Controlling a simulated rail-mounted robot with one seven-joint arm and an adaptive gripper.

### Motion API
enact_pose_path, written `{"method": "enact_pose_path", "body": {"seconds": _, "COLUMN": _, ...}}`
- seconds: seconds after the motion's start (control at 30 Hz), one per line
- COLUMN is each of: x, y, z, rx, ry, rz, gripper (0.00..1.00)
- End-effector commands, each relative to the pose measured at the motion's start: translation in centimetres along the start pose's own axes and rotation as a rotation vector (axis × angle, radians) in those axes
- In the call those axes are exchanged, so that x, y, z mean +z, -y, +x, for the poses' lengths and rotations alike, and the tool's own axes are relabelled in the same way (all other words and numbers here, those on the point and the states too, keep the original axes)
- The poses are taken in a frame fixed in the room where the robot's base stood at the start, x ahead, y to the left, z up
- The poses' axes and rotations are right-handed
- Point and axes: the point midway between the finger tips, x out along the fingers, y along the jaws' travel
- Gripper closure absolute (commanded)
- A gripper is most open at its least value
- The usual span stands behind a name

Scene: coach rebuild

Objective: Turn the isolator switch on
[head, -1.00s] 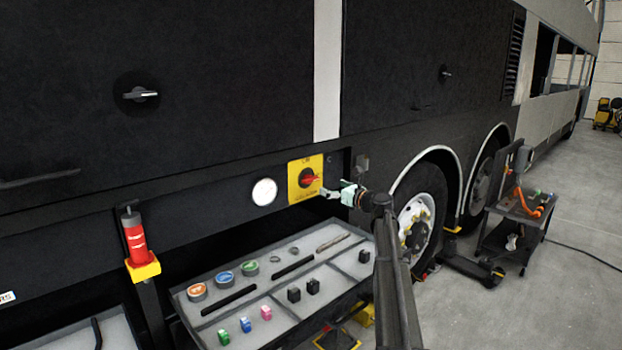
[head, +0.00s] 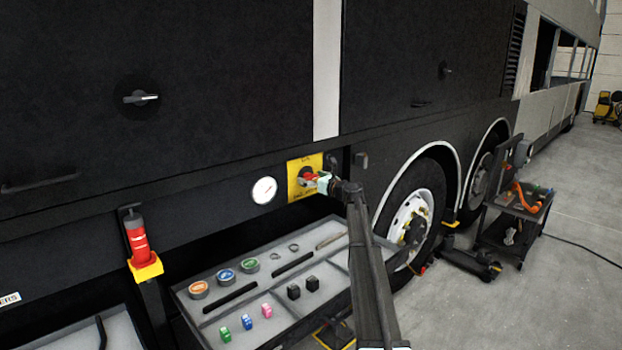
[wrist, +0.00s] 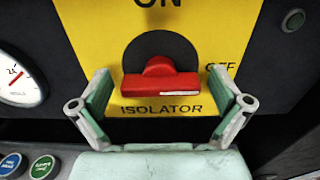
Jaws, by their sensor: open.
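The isolator switch is a red handle (wrist: 161,82) on a black round base, on a yellow plate (wrist: 205,30) marked ON at the top, OFF at the right and ISOLATOR below. In the wrist view the handle's bar lies crosswise, pointing toward OFF. My gripper (wrist: 160,100) is open, one finger to the left and one to the right of the handle. Whether the fingers reach around it in depth is unclear. In the head view the plate (head: 293,190) sits on the coach's lower skirt, and my gripper (head: 322,181) is at its right side, partly covering the switch.
Below is a grey tray (head: 215,332) with coloured caps and small blocks. A red cylinder (head: 136,238) stands at the left.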

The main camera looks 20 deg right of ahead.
Motion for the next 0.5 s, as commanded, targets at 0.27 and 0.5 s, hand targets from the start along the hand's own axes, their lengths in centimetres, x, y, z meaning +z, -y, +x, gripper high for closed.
{"method": "enact_pose_path", "body": {"seconds": 0.27, "x": 0.0, "y": 0.02, "z": -0.03, "rx": 0.0, "ry": 0.0, "rz": 0.0, "gripper": 0.57}}
{"method": "enact_pose_path", "body": {"seconds": 0.5, "x": -0.06, "y": 0.02, "z": -0.01, "rx": -0.001, "ry": 0.0, "rz": -0.008, "gripper": 0.57}}
